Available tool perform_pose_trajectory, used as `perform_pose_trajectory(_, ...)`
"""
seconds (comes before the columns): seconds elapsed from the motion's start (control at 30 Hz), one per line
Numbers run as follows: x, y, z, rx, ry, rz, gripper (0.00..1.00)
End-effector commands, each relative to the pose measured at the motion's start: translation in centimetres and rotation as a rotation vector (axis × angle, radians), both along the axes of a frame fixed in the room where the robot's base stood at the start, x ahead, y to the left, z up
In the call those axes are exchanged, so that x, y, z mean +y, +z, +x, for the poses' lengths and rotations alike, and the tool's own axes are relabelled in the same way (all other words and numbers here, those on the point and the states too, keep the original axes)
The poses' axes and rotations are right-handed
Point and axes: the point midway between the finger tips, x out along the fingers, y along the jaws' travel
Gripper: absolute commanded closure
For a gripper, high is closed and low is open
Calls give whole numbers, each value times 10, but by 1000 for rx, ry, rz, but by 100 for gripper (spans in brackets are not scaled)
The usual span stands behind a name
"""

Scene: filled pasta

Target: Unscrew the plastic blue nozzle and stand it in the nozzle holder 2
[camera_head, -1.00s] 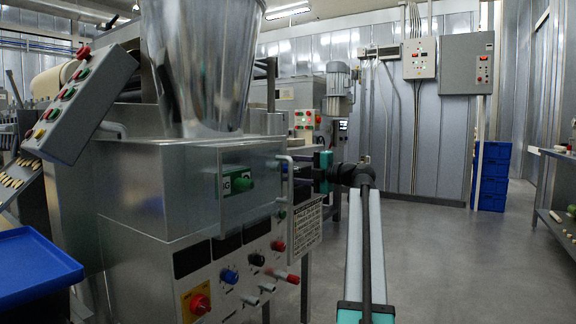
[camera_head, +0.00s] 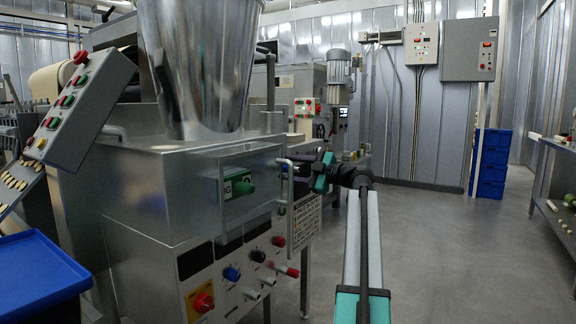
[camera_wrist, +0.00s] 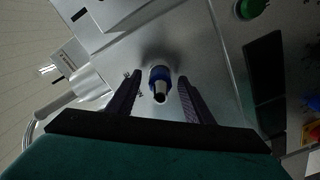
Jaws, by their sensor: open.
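The nozzle (camera_wrist: 159,74) shows in the wrist view as a blue collar with a pale metallic tip and a dark opening. It sticks out from the machine's steel face. My gripper (camera_wrist: 160,82) is open, with one dark finger on each side of the nozzle and visible gaps between. In the head view my gripper (camera_head: 308,168) is beside the machine's right side. The nozzle is hidden there. I cannot make out the nozzle holder in either view.
The steel machine (camera_head: 150,195) with its hopper (camera_head: 196,65) fills the left. A metal handle (camera_head: 284,180) stands out close to my gripper. A blue tray (camera_head: 35,275) is at lower left. A shelf (camera_head: 550,205) is at right. The floor (camera_head: 440,250) between is clear.

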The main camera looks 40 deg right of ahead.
Motion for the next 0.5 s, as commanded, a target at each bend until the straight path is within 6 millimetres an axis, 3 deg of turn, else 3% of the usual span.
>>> perform_pose_trajectory(0.3, 0, 0, 0, 2, 0, 9, 53)
perform_pose_trajectory(0.5, 1, 4, 0, 28, 0, 114, 53)
